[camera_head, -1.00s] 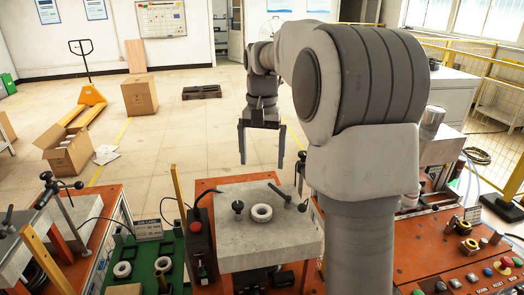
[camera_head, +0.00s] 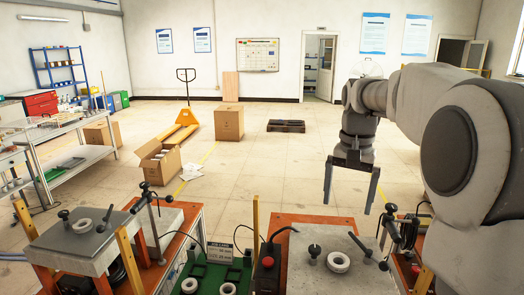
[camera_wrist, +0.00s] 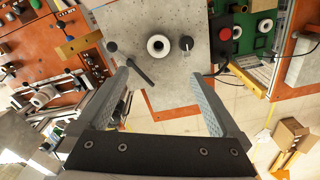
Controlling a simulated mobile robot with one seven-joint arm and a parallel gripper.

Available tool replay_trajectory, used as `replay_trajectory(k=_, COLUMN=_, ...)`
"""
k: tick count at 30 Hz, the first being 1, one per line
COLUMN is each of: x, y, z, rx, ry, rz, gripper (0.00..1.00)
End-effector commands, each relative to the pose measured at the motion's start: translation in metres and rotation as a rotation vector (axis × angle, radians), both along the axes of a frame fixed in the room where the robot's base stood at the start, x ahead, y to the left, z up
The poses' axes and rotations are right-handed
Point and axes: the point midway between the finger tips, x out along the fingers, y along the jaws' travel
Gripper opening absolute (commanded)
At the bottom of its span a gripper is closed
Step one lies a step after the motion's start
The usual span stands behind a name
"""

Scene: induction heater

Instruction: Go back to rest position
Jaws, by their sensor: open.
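My gripper (camera_head: 352,188) is open and empty in the head view. It hangs fingers down from my raised arm, above and beyond the grey block on the right-hand orange bench. In the wrist view my gripper (camera_wrist: 160,95) shows two spread grey fingers with nothing between them. A white ring (camera_head: 338,262) lies on the grey block (camera_head: 305,270), apart from the fingers. The same ring (camera_wrist: 158,45) shows in the wrist view beyond the fingertips.
A second grey block (camera_head: 75,245) with a ring stands at the left. A green tray (camera_head: 205,272) holds rings between the benches. A red button box (camera_head: 267,268) stands beside the right block. Boxes (camera_head: 160,162) and a yellow pallet jack (camera_head: 180,132) stand on the open floor.

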Motion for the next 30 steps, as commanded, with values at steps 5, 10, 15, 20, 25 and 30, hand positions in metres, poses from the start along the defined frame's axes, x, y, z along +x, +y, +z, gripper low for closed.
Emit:
replay_trajectory(k=5, x=-0.044, y=0.027, z=0.020, rx=-0.036, ry=-0.083, rz=0.105, gripper=1.00)
replay_trajectory(k=10, x=-0.089, y=0.048, z=0.025, rx=-0.065, ry=-0.163, rz=0.208, gripper=1.00)
replay_trajectory(k=15, x=-0.135, y=0.064, z=0.021, rx=-0.089, ry=-0.244, rz=0.309, gripper=1.00)
replay_trajectory(k=20, x=-0.177, y=0.076, z=0.007, rx=-0.107, ry=-0.323, rz=0.401, gripper=1.00)
replay_trajectory(k=25, x=-0.211, y=0.085, z=-0.012, rx=-0.120, ry=-0.394, rz=0.482, gripper=1.00)
replay_trajectory(k=30, x=-0.228, y=0.089, z=-0.026, rx=-0.127, ry=-0.436, rz=0.528, gripper=1.00)
